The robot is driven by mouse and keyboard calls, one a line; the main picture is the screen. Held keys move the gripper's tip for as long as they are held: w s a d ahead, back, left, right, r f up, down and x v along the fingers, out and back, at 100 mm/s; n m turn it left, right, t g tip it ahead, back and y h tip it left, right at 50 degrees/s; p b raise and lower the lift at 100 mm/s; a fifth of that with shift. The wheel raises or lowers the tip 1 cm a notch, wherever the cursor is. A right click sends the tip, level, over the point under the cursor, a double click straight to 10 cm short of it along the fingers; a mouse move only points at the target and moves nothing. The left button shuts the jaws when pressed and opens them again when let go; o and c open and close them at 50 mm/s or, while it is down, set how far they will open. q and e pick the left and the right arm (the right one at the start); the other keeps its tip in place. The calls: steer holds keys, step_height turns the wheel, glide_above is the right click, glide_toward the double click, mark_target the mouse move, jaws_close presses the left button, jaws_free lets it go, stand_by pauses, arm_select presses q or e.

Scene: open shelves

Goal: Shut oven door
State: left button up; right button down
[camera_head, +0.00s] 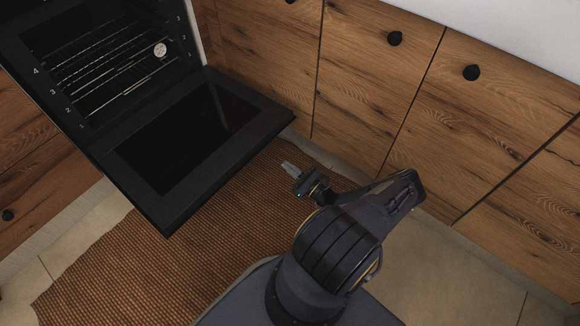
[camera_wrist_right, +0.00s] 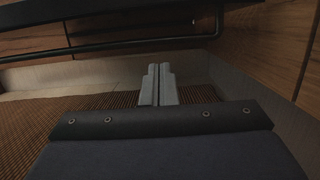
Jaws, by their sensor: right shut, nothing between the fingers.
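The black oven (camera_head: 110,62) stands open at the upper left of the head view, with wire racks inside. Its door (camera_head: 255,108) is folded down, roughly level, with a dark glass panel facing up. My left gripper is not in view.
Wooden cabinets (camera_head: 365,85) with round black knobs line the right side. A brown woven mat (camera_head: 150,270) covers the floor below the door. Pale floor tiles (camera_head: 450,262) lie clear at the lower right. A round white dial (camera_head: 160,50) hangs on a rack.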

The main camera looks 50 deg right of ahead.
steer(key=w+r+b, duration=0.1)
steer(key=w+r, duration=0.4)
steer(key=w, duration=0.1)
steer(key=shift+w+a+r, duration=0.25)
steer(key=shift+w+a, duration=0.05)
steer(key=shift+w, duration=0.05)
steer(key=shift+r, duration=0.1)
